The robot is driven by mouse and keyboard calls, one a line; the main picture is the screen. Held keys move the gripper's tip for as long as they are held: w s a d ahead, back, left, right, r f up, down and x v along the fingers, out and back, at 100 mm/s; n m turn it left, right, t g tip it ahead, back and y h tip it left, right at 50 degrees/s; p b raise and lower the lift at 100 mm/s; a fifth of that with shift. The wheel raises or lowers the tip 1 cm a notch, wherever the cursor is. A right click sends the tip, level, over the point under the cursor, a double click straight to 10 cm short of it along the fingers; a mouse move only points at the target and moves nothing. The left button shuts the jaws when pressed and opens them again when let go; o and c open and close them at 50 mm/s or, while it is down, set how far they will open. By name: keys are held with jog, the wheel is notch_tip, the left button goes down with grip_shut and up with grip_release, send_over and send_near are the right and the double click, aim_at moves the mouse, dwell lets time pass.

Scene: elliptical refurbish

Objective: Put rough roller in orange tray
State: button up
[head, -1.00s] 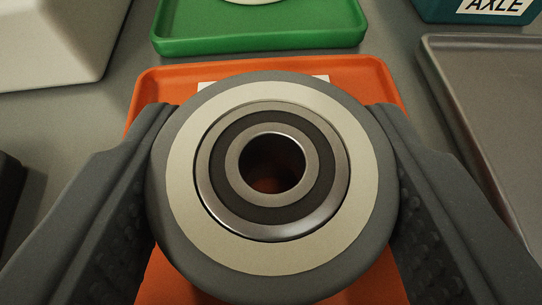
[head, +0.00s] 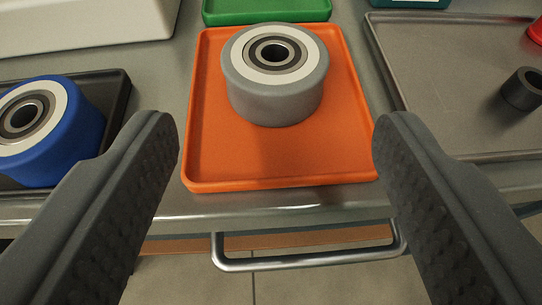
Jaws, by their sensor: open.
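The grey roller (head: 275,95), with a cream face and a metal bearing in its centre, stands upright in the orange tray (head: 280,165), towards the tray's far end. My gripper (head: 276,140) is open and empty. Its two dark fingers are spread wide, in front of the tray and to either side, apart from the roller. Whether the roller's surface is rough is hard to tell.
A blue roller (head: 52,135) sits in a dark tray (head: 122,100) at left. A grey tray (head: 440,60) at right holds a small dark ring (head: 522,88). A green tray (head: 265,12) lies behind. A metal handle (head: 305,262) runs below the table's front edge.

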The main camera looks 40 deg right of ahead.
jog(key=shift+p+v, duration=0.3)
jog(key=shift+v, duration=0.9)
jog(key=a+r+n+t+y, duration=0.35)
jog(key=a+r, duration=0.45)
jog(key=r, duration=0.5)
jog(key=a+r+n+t+y, duration=0.2)
jog(key=a+r+y, duration=0.4)
jog(key=r, duration=0.7)
jog(key=s+r+n, duration=0.2)
jog(key=s+r, duration=1.1)
jog(key=r, duration=0.1)
jog(key=shift+s+d+g+h, duration=0.25)
jog(key=shift+d+g+h, duration=0.1)
jog(key=shift+h, duration=0.1)
jog(key=shift+r, duration=0.2)
